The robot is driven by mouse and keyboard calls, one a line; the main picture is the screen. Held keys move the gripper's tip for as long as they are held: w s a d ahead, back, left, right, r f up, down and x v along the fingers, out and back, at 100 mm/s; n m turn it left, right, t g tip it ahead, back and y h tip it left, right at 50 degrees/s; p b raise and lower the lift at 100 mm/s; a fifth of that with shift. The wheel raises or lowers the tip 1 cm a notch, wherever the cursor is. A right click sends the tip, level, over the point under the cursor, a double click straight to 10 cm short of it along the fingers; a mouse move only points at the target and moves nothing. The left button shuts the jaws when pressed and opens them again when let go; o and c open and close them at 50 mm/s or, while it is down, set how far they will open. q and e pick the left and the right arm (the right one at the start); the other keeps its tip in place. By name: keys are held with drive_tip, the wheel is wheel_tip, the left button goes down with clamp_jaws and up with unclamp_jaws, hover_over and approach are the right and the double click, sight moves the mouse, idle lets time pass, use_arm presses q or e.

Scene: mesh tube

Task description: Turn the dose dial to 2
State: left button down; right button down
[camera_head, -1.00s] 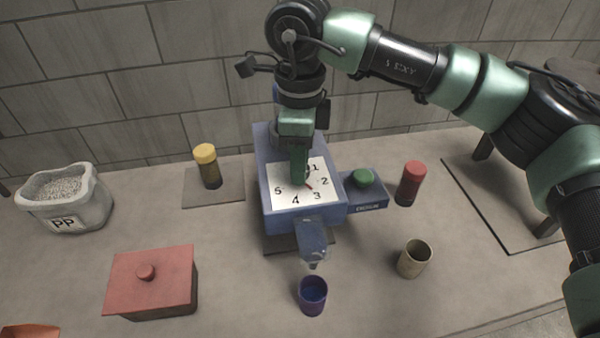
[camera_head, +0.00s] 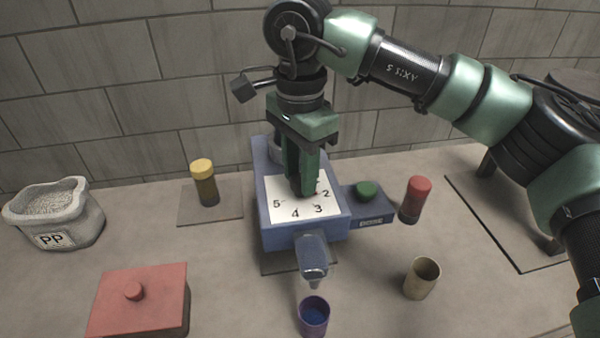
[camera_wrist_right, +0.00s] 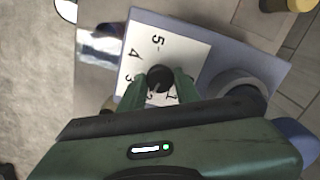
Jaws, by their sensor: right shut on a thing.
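The blue dosing machine (camera_head: 262,215) stands mid-table. Its white dial face (camera_head: 283,208) shows the numbers 2, 3, 4 and 5 in the head view. My right gripper (camera_head: 303,192) points down over the dial centre. Its fingers are shut on the black dial knob, which shows between them in the wrist view (camera_wrist_right: 160,78). A small reddish mark near the 2, beside the fingers, looks like the pointer. The gripper hides much of it, so its exact reading is unclear. My left gripper is not in view.
A green button (camera_head: 366,189) sits on a blue box right of the machine. A purple cup (camera_head: 313,318) stands below the spout (camera_head: 312,258). Around it are a tan cup (camera_head: 421,279), red-capped jar (camera_head: 415,200), yellow-capped jar (camera_head: 205,184), red lidded box (camera_head: 145,300) and PP sack (camera_head: 55,222).

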drive_tip(key=shift+r+n, duration=0.15)
drive_tip(key=shift+n, duration=0.15)
drive_tip(key=c, duration=1)
unclamp_jaws()
wheel_tip(320, 180, up, 8)
drive_tip(key=shift+f+b, duration=0.15)
drive_tip(key=shift+b, duration=0.35)
